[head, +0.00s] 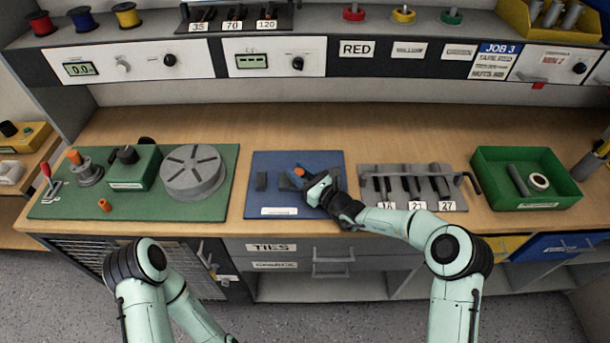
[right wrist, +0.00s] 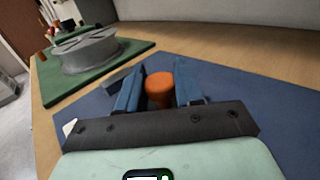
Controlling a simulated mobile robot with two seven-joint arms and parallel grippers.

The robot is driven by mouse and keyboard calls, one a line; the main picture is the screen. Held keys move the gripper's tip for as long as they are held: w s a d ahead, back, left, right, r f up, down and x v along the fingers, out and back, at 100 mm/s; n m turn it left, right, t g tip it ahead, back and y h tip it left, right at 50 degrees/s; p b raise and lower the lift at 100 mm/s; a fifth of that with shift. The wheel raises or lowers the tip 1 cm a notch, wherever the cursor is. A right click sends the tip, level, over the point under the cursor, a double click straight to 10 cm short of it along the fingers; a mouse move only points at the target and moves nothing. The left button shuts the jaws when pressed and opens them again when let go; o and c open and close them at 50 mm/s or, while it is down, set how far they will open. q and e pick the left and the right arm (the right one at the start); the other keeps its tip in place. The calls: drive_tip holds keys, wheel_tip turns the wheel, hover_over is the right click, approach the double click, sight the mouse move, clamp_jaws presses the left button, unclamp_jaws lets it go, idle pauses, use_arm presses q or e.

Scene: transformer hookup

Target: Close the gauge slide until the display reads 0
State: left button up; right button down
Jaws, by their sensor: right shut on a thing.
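The blue mat (head: 250,200) lies on the middle of the bench, with a white label at its front. A small dark block (head: 261,181) stands on its left part. Beside it on the right is an orange knob (head: 299,172), which also shows in the right wrist view (right wrist: 159,88). My right gripper (head: 305,176) reaches in from the right, its blue fingers on both sides of the knob. The gripper hides most of what is under the knob. A display (head: 252,61) above the mat shows marks too small to read. My left arm is low at left; its gripper is outside the view.
A green board (head: 215,205) with a grey round disc (head: 193,172) is left of the mat. A grey tool rack (head: 415,178) stands close to the right, behind my forearm. A green tray (head: 545,155) is farther right. Another display (head: 79,69) is on the upper left panel.

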sight(285, 180)
drive_tip(key=a, duration=0.2)
drive_tip(key=a+b, duration=0.1)
drive_tip(key=a, duration=0.1)
drive_tip(key=shift+s+a+f+b, duration=0.1)
drive_tip(key=shift+a+f+b, duration=0.1)
drive_tip(key=shift+b, duration=0.1)
drive_tip(key=shift+r, duration=0.15)
drive_tip(key=shift+d, duration=0.1)
drive_tip(key=c, duration=0.8)
unclamp_jaws()
drive_tip(key=shift+r, duration=0.1)
use_arm(q)
drive_tip(key=f, duration=0.2)
drive_tip(key=s, duration=0.1)
drive_tip(key=shift+s+a+f, duration=0.1)
drive_tip(key=shift+a+f, duration=0.15)
drive_tip(key=shift+f, duration=0.15)
drive_tip(key=shift+s+f+b, duration=0.25)
drive_tip(key=shift+f+b, duration=0.55)
use_arm(e)
drive_tip(key=v, duration=1.3)
